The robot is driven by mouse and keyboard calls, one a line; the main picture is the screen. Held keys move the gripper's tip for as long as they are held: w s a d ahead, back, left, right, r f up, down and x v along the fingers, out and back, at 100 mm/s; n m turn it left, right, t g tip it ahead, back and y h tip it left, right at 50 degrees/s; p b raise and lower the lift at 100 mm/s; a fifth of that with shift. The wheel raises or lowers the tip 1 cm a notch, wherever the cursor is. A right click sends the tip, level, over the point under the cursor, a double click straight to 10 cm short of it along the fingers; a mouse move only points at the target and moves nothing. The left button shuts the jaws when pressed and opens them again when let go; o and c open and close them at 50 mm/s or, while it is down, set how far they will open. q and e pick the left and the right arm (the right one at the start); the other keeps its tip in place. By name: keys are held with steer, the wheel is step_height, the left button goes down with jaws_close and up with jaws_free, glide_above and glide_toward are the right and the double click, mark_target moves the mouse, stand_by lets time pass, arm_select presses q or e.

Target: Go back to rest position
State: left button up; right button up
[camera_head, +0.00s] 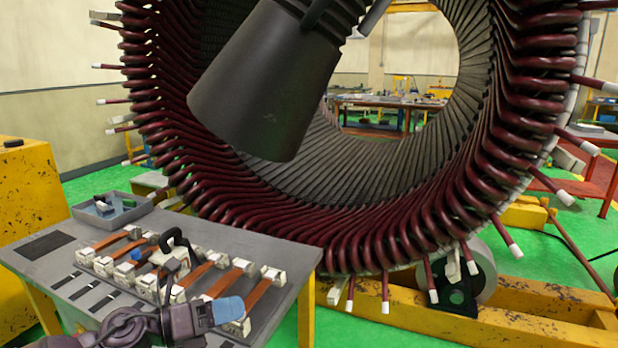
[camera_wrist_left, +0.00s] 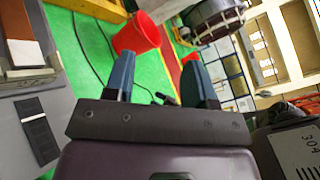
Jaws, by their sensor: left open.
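The stator (camera_head: 375,245), a big ring of dark red coils with white-tipped leads, fills the middle of the head view. My left gripper (camera_head: 228,308) is low in the head view, over the front edge of the grey work table (camera_head: 45,268). Its blue fingers also show in the left wrist view (camera_wrist_left: 163,85), spread apart with nothing between them. Beyond them are green floor and a red bucket (camera_wrist_left: 137,35). My right gripper does not show.
Several orange-brown strips with white end blocks (camera_head: 238,288) lie on the table near my left gripper. A grey bin (camera_head: 112,212) sits at the table's back. A yellow machine (camera_head: 30,200) stands at the left. Leads jut from the stator's rim.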

arm_select(q)
steer(key=s+a+f+n+t+y, duration=0.2)
steer(key=s+a+f+n+y, duration=0.3)
steer(key=n, duration=0.5)
steer(key=s+a+f+n+t+y, duration=0.25)
steer(key=n+y, duration=0.45)
steer(key=n, duration=0.4)
steer(key=s+a+f+n+t+y, duration=0.25)
steer(key=a+f+n+y, duration=0.2)
steer(key=n, duration=0.55)
steer(key=s+a+f+n+g, duration=0.1)
steer(key=s+f+n+g, duration=0.4)
steer(key=s, duration=0.6)
steer(key=s+a+f+n+g, duration=0.15)
steer(key=s+n+g, duration=0.35)
steer(key=s, duration=0.5)
steer(key=w+f+m+t, duration=0.2)
steer(key=w+f+t, duration=0.4)
steer(key=f, duration=0.4)
steer(key=shift+w+d+f+t, duration=0.25)
steer(key=shift+w+d+t, duration=0.15)
steer(key=shift+w, duration=0.1)
